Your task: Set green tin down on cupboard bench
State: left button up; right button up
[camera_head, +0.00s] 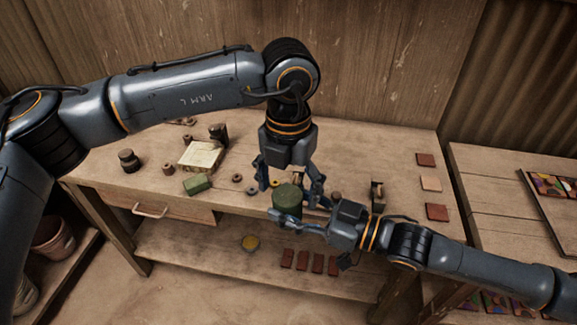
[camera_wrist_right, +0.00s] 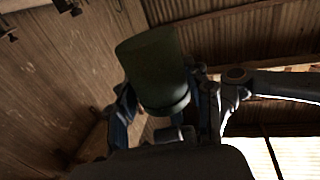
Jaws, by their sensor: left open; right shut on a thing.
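The green tin (camera_head: 287,197) is a dark green cylinder near the front edge of the wooden bench (camera_head: 348,150). It also shows large in the right wrist view (camera_wrist_right: 155,70), tilted in that picture. My right gripper (camera_head: 292,211) is shut on the tin, with a finger on either side in the wrist view (camera_wrist_right: 165,108). The tin seems to be held above the bench edge; its exact height is unclear. My left gripper (camera_head: 289,183) is open, pointing down just behind the tin. Whether it touches the tin cannot be told. The bench has a drawer (camera_head: 150,209) and a lower shelf.
Small rings lie near my left gripper. Tiles (camera_head: 430,183) line the right end. A second table (camera_head: 490,190) stands right. Bare wood shows between.

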pick_arm(q)
jog(key=shift+f, duration=2.65)
pick_arm(e)
jog(key=shift+r, duration=0.1)
pick_arm(q)
jog(key=c, duration=1.3)
jog(key=shift+c, duration=0.7)
pick_arm(e)
jog(key=o, duration=1.4)
